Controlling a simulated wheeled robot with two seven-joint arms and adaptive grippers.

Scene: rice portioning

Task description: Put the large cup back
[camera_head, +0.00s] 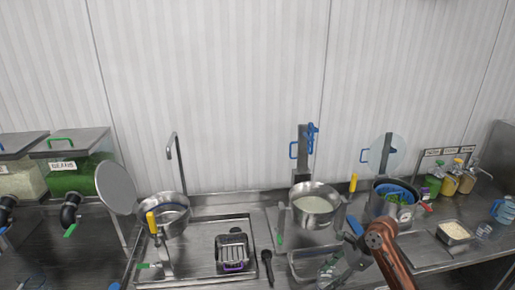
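A coppery-brown link of my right arm comes in from the bottom right. My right gripper (352,248) is at its end, over the counter in front of the pots, small and partly hidden. I cannot tell whether its fingers are open or shut. A clear, cup-like thing (333,268) with a greenish tint shows just left of and below it, over a shallow metal pan. I cannot tell whether the two touch. A clear bluish cup (505,211) stands at the far right edge, partly cut off. A smaller clear cup (484,231) is beside it. My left gripper is not in view.
A pot of whitish contents (315,208) and a pot with a blue insert and greens (394,199) stand behind the gripper. A metal container of rice (454,232) is to the right. Several sauce bottles (450,183) stand behind it. A dark slotted device (232,252) sits left.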

